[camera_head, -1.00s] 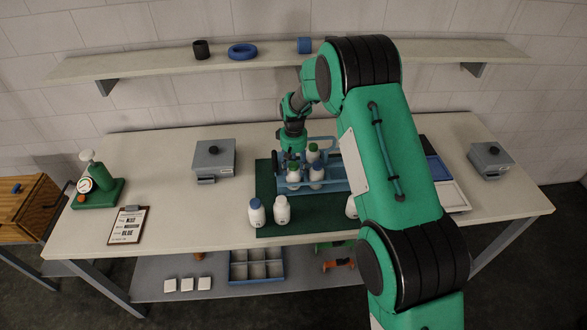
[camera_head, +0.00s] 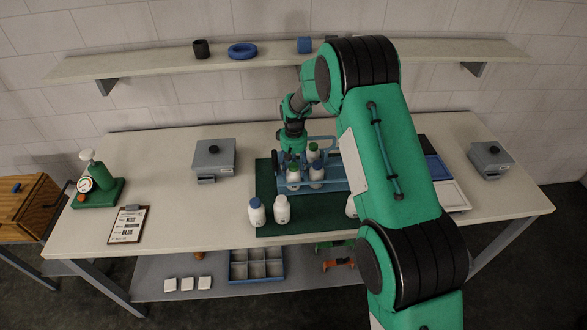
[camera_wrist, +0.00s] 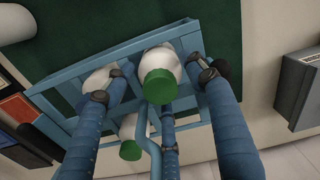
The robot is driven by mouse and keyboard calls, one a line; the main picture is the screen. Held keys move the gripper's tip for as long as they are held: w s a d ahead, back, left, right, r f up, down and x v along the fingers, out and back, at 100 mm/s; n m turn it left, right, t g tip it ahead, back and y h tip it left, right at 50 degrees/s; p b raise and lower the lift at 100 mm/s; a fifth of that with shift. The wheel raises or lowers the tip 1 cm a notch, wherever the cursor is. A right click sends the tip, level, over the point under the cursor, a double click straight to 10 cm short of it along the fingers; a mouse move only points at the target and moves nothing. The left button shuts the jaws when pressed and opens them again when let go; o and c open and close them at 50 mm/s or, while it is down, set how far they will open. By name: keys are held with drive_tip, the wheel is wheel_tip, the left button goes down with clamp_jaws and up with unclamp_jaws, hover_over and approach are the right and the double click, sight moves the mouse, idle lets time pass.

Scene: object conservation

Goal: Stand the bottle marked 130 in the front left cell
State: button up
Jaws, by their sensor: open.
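A blue rack (camera_head: 343,186) stands on the green mat. A white bottle with a green cap (camera_head: 293,175) stands in its front left cell; I cannot read its mark. My gripper (camera_head: 293,158) is over the rack's left end in the head view. The rack's right part is hidden by my arm.
A blue-capped bottle (camera_head: 256,211) and a white-capped bottle (camera_head: 282,209) stand at the mat's front left. Another bottle (camera_head: 351,207) is partly behind my arm. A grey box (camera_head: 214,157) and a clipboard (camera_head: 128,224) lie left. The table between them is clear.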

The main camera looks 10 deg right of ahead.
wheel_tip(320, 180, up, 11)
drive_tip(key=shift+b, duration=0.3)
drive_tip(key=shift+r, duration=0.55)
drive_tip(key=shift+r, duration=0.1)
idle(0.5)
drive_tip(key=s+d+r+m+t, duration=0.1)
drive_tip(key=s+d+r, duration=0.3)
drive_tip(key=s+r, duration=0.8)
drive_tip(key=s+d+r+m+t, duration=0.15)
drive_tip(key=s+d+r, duration=0.25)
drive_tip(key=s+r, duration=0.75)
drive_tip(key=s+d+r+m+t, duration=0.1)
drive_tip(key=s+d, duration=0.1)
drive_tip(key=s, duration=1.1)
drive_tip(key=s+d+r+m+t, duration=0.1)
drive_tip(key=s+d+r+t, duration=0.1)
drive_tip(key=s, duration=1.2)
drive_tip(key=shift+d+r, duration=0.15)
drive_tip(key=shift+r, duration=0.1)
